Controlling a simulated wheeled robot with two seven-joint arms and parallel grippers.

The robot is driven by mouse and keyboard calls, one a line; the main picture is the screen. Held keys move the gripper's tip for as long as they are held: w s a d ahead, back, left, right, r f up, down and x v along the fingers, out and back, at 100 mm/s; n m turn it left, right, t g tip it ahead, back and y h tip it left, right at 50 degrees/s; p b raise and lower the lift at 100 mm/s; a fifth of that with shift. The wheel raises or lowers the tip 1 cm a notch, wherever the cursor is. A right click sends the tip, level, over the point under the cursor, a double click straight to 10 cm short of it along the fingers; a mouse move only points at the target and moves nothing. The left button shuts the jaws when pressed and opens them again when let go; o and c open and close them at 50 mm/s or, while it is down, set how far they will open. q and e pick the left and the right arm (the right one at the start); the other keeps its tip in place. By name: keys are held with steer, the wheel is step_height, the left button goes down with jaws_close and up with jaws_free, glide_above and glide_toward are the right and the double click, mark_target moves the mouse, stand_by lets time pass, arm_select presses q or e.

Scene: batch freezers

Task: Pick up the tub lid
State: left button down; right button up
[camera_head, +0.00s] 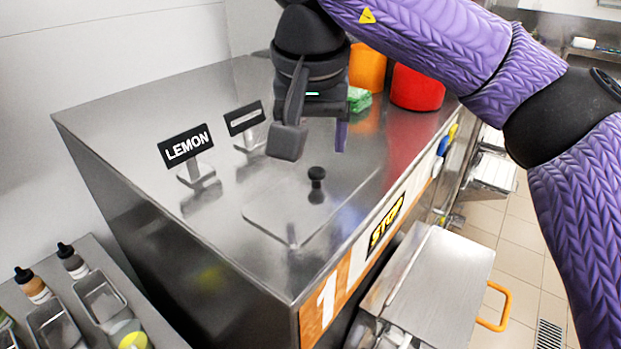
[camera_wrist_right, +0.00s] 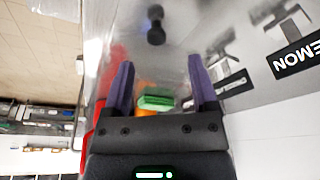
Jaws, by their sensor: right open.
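The tub lid (camera_head: 275,215) is a flat, shiny square plate with rounded corners, set in the steel top of the machine. Its black knob (camera_head: 317,185) stands upright and also shows at the top of the right wrist view (camera_wrist_right: 155,25). My right gripper (camera_head: 315,142) is open and empty. It hangs above the machine top, higher than the knob and apart from it. In the right wrist view the knob lies beyond the fingertips (camera_wrist_right: 160,65), roughly in line with the gap between them. My left gripper is not in view.
A LEMON sign (camera_head: 186,147) and a second small sign (camera_head: 244,118) stand left of the lid. Orange (camera_head: 367,68) and red (camera_head: 417,88) containers and a green item (camera_head: 358,99) sit behind my right gripper. Bottles and trays (camera_head: 100,298) lie at lower left.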

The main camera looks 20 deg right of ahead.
mark_target(316, 171)
steer(key=x, duration=0.2)
steer(key=p+x, duration=0.1)
steer(key=x, duration=0.1)
steer(key=p+x, duration=0.1)
steer(key=x, duration=0.1)
steer(key=shift+s+d, duration=0.15)
steer(key=shift+d, duration=0.15)
steer(key=shift+a, duration=0.1)
steer(key=shift+c, duration=0.3)
jaws_close()
